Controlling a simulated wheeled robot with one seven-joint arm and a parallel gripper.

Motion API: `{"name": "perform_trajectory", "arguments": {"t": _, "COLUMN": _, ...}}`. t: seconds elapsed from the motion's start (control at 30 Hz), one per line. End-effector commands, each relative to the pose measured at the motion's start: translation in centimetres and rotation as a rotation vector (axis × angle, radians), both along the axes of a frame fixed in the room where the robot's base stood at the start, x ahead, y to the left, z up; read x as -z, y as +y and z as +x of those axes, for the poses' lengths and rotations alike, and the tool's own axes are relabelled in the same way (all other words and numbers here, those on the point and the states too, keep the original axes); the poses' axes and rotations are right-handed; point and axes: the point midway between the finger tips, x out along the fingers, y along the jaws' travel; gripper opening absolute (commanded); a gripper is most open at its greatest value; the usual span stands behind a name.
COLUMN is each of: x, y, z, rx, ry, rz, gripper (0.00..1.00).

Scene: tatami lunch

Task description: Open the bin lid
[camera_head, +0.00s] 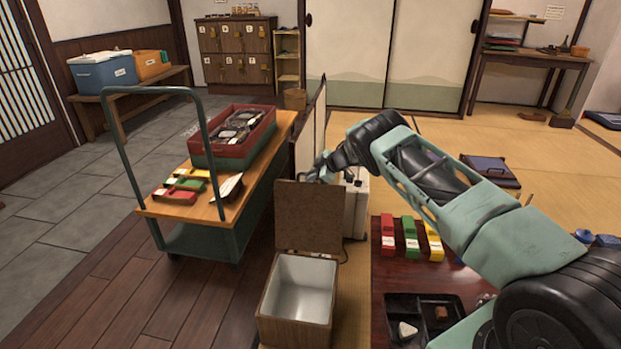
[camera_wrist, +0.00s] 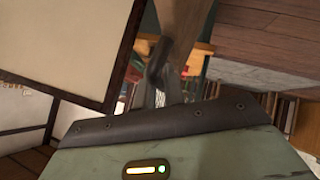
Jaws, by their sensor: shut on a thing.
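The bin (camera_head: 297,300) is a wooden box with a white inside, standing at the lower middle in the head view. Its brown lid (camera_head: 308,220) stands upright at the bin's far edge, so the opening is uncovered and the inside looks empty. My gripper (camera_head: 318,174) is at the top right of the lid, shut on its upper edge; the exact contact is small and hard to see. In the wrist view my dark fingers (camera_wrist: 164,84) meet a brown wooden piece (camera_wrist: 188,30), which appears to be the lid.
A cart (camera_head: 200,208) with a red and green crate (camera_head: 231,158) stands left of the bin. A low dark table (camera_head: 420,275) with coloured boxes and a black tray (camera_head: 402,310) is to the right. A pale screen (camera_head: 306,140) and white case (camera_head: 356,205) stand close behind the lid.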

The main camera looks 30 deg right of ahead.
Motion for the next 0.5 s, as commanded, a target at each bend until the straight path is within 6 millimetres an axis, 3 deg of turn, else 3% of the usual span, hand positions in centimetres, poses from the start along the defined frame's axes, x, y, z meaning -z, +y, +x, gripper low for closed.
{"name": "perform_trajectory", "arguments": {"t": 0.2, "x": 0.06, "y": 0.12, "z": -0.04, "rx": -0.003, "ry": 0.0, "rz": 0.0, "gripper": 0.0}}
{"name": "perform_trajectory", "arguments": {"t": 0.23, "x": 0.06, "y": 0.12, "z": -0.04, "rx": -0.004, "ry": 0.001, "rz": 0.0, "gripper": 0.19}}
{"name": "perform_trajectory", "arguments": {"t": 0.3, "x": 0.09, "y": 0.13, "z": -0.05, "rx": -0.003, "ry": 0.001, "rz": 0.001, "gripper": 0.32}}
{"name": "perform_trajectory", "arguments": {"t": 0.5, "x": 0.3, "y": 0.18, "z": -0.13, "rx": -0.002, "ry": 0.005, "rz": 0.001, "gripper": 0.32}}
